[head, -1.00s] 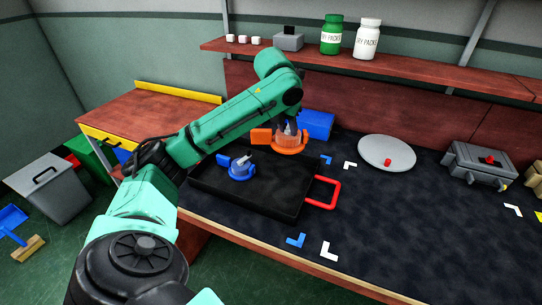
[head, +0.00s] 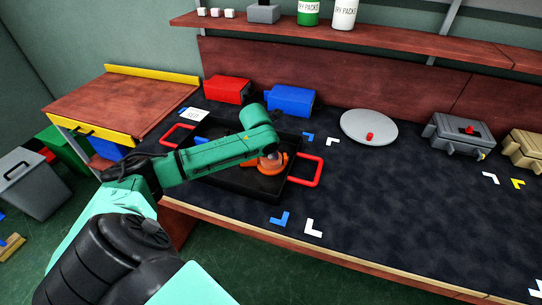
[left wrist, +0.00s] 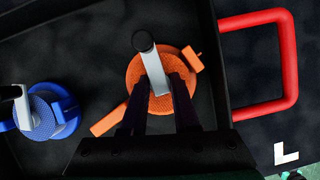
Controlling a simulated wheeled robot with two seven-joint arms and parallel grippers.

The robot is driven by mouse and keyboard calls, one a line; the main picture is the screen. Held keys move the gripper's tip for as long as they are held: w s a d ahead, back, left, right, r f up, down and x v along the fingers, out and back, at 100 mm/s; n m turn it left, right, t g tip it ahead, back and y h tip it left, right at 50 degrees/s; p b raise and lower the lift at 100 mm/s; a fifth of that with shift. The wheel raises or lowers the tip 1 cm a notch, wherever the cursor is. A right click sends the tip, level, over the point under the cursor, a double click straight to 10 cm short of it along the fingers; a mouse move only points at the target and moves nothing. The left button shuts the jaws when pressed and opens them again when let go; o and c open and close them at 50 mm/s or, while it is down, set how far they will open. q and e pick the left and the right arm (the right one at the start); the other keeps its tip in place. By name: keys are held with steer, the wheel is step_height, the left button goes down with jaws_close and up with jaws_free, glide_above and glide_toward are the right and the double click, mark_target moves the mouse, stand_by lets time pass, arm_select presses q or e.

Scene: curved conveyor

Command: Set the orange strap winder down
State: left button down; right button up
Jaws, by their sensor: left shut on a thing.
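The orange strap winder (left wrist: 136,72) is a round orange disc with side tabs and a grey crank with a dark knob. In the left wrist view it is over the right part of the black tray's floor. It also shows in the head view (head: 278,166), partly covered by my arm. My left gripper (left wrist: 166,84) is shut on the winder's grey crank part. I cannot tell whether the winder touches the tray floor. The black tray (head: 262,200) has red handles at both ends. A blue strap winder (left wrist: 62,118) lies in the tray to the left. My right gripper is out of view.
A red bin (head: 227,90) and a blue bin (head: 290,101) stand behind the tray. A grey round plate (head: 368,128) with a small red piece lies to the right, with a grey case (head: 459,137) beyond. The dark mat at front right is clear except for corner marks.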

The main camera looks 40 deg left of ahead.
mark_target(265, 171)
arm_select(q)
steer(key=shift+w, duration=0.1)
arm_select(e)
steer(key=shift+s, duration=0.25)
arm_select(q)
steer(key=c, duration=0.7)
jaws_free()
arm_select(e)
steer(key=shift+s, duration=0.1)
arm_select(q)
steer(key=shift+o, duration=0.2)
steer(key=v, duration=1.2)
steer(key=shift+p, duration=0.4)
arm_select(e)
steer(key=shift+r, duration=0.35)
